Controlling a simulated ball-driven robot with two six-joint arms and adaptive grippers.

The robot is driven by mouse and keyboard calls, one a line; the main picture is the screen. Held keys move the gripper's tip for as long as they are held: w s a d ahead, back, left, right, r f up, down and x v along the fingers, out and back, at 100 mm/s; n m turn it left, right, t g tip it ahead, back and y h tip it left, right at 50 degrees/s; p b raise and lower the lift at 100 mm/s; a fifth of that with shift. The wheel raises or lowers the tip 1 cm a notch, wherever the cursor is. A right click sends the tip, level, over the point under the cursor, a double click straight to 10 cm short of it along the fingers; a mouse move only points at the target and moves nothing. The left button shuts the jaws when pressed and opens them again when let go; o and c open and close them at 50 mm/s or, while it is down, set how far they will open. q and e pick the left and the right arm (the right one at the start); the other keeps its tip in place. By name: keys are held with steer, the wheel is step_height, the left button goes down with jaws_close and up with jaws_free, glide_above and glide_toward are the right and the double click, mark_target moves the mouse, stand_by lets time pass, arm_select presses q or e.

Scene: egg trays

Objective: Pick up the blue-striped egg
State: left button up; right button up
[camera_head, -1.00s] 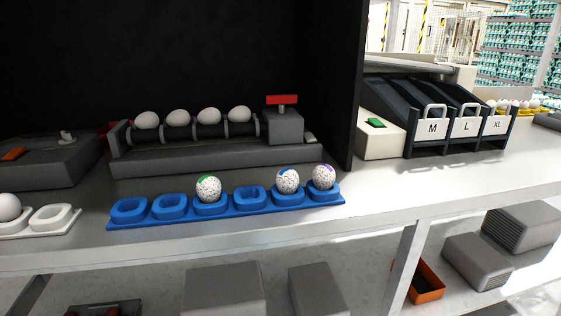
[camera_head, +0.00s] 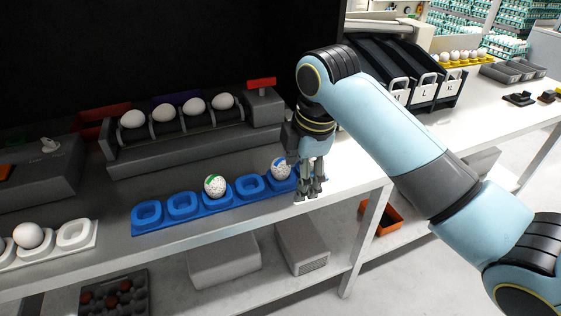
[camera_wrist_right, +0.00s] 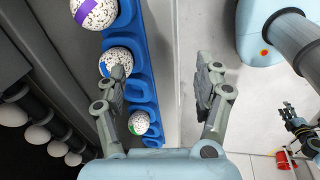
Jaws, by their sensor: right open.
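The blue-striped egg (camera_head: 280,171), white with dark speckles, sits in a cup of the blue tray (camera_head: 181,219). In the right wrist view this egg (camera_wrist_right: 117,58) lies in its cup, partly behind the left-hand finger. My right gripper (camera_head: 308,190) is open, at the right end of the tray. In its wrist view the fingers (camera_wrist_right: 161,68) are spread with nothing between them, the egg at the left finger. Contact cannot be told. A small dark gripper (camera_wrist_right: 298,122) far off at the right appears to be my left one; its jaws are unclear.
A green-striped egg (camera_head: 215,187) sits further left in the tray. A purple-striped egg (camera_wrist_right: 95,12) is beside the blue-striped one, hidden in the head view. White eggs lie on a roller rack (camera_head: 180,140) behind.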

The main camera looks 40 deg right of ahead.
mark_target(282, 161)
steer(key=w+r+n, duration=0.5)
steer(key=r, duration=0.2)
steer(key=x, duration=0.6)
steer(key=p+x, duration=0.1)
steer(key=x, duration=0.3)
steer(key=shift+s+d+f, duration=0.1)
steer(key=shift+s+d, duration=0.05)
steer(key=shift+d, duration=0.15)
steer(key=c, duration=0.8)
